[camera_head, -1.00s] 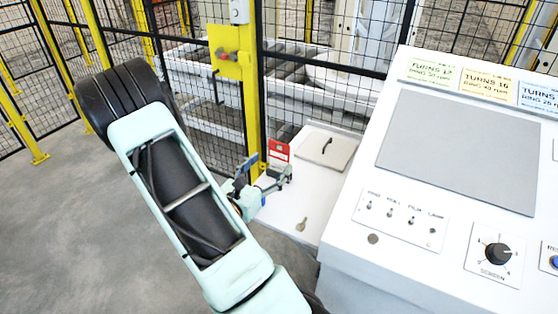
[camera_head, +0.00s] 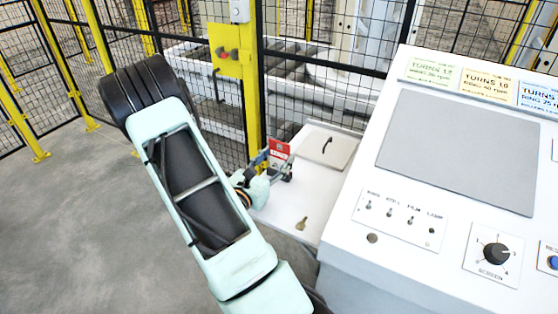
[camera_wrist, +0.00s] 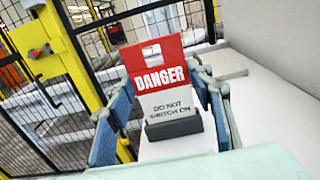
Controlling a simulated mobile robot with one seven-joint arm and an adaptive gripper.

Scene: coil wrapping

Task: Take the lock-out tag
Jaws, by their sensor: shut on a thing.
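The lock-out tag (camera_head: 279,149) is a red and white card, upright above the white shelf beside the yellow post. In the wrist view the tag (camera_wrist: 162,84) reads "DANGER" and "DO NOT SWITCH ON", with a light slot-like patch near its top. A dark block (camera_wrist: 173,128) covers its lower edge; I cannot tell whether it is a holder. My gripper (camera_head: 273,166) is at the tag. Its blue fingers (camera_wrist: 165,103) stand on both sides of the tag, and it is shut on the tag. The contact itself is hidden.
A yellow post with a yellow plate (camera_head: 226,50) and mesh fence stand behind. The white shelf (camera_head: 282,205) carries a lidded panel (camera_head: 325,146) with a dark handle and a brass key-like piece (camera_head: 301,223). A white control console (camera_head: 345,245) stands close at right.

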